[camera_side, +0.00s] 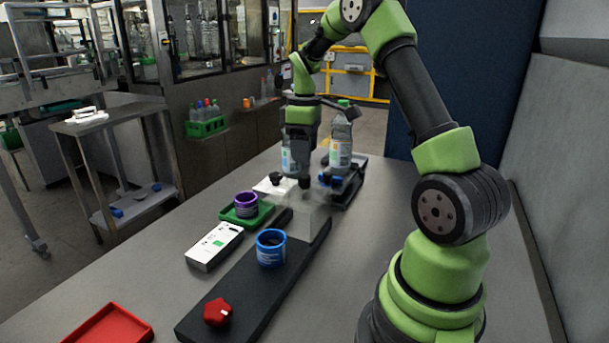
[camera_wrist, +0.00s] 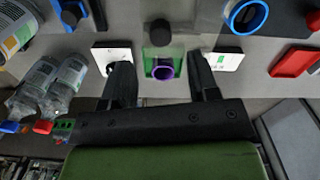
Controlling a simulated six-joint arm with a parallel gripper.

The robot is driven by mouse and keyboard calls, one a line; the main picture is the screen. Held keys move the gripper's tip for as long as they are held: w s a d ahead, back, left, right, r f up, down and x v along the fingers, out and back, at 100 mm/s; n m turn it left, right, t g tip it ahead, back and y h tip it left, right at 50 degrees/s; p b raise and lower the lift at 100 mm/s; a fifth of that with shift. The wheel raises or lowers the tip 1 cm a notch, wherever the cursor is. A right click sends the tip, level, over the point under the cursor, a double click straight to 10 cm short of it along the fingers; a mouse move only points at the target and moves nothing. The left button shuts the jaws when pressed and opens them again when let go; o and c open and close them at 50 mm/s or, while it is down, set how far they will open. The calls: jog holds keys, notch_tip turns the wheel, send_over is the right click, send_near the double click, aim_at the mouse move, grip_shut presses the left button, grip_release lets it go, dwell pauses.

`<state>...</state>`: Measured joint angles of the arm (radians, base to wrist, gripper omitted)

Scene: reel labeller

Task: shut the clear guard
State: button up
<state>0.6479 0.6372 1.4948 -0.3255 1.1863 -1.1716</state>
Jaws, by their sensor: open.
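The clear guard (camera_side: 307,218) is a faint see-through shape over the far part of a long black base (camera_side: 232,305). Its edges are hard to make out, and I cannot tell how far open it stands. My gripper (camera_side: 300,183) points down just above the guard, its fingers dark against the background. In the wrist view my gripper (camera_wrist: 160,62) is open, with its two black fingers apart and nothing held between them. A round black knob (camera_wrist: 160,33) shows beyond the fingertips; contact between it and the fingers is not visible.
A blue cup (camera_side: 271,248) and red knob (camera_side: 217,312) are on the base. Left of it are a white box (camera_side: 214,246), a purple cup (camera_side: 246,205) in a green tray (camera_side: 232,218), and a red tray (camera_side: 108,326). A clear bottle (camera_side: 341,140) stands behind.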

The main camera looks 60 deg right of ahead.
aim_at(304, 175)
notch_tip(304, 175, down, 7)
jog(key=shift+r, duration=0.15)
jog(key=shift+c, duration=0.3)
